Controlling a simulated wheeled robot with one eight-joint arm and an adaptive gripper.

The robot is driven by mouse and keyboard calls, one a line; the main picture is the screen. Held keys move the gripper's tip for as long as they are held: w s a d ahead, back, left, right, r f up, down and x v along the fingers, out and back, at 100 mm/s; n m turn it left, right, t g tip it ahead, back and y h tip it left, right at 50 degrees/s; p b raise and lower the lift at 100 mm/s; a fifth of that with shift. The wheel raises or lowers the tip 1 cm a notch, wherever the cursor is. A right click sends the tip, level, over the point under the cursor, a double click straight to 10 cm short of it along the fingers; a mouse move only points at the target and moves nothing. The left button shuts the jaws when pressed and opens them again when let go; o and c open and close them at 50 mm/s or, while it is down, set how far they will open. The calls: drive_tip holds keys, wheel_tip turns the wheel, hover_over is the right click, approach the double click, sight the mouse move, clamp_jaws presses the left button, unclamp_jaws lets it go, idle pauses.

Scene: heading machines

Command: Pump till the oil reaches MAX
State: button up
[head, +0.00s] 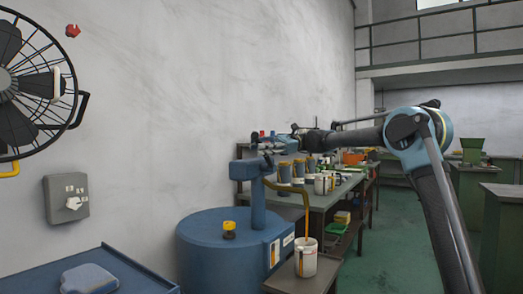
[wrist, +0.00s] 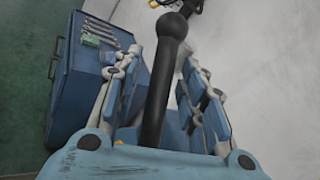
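A blue drum (head: 205,250) stands at lower centre in the head view, with a blue hand pump (head: 258,200) on top. A yellow-brown spout (head: 292,190) curves from the pump into a white container (head: 306,262) on a small stand. The container has an orange mark; the oil level and MAX are too small to read. My gripper (head: 270,146) is at the pump's top. In the wrist view, a black pump handle (wrist: 158,95) with a ball knob runs between the fingers of my gripper (wrist: 161,72). The fingers are apart, with a gap visible on the right.
A green workbench (head: 340,190) with several cans stands behind the drum. A caged fan (head: 45,85) and a grey switch box (head: 66,198) are on the left wall. A blue bench (head: 130,268) is at lower left. Green floor (head: 385,225) is clear at centre right.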

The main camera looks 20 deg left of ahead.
drive_tip(key=f+v, duration=0.1)
drive_tip(key=v, duration=1.1)
drive_tip(key=shift+r, duration=0.3)
idle(0.4)
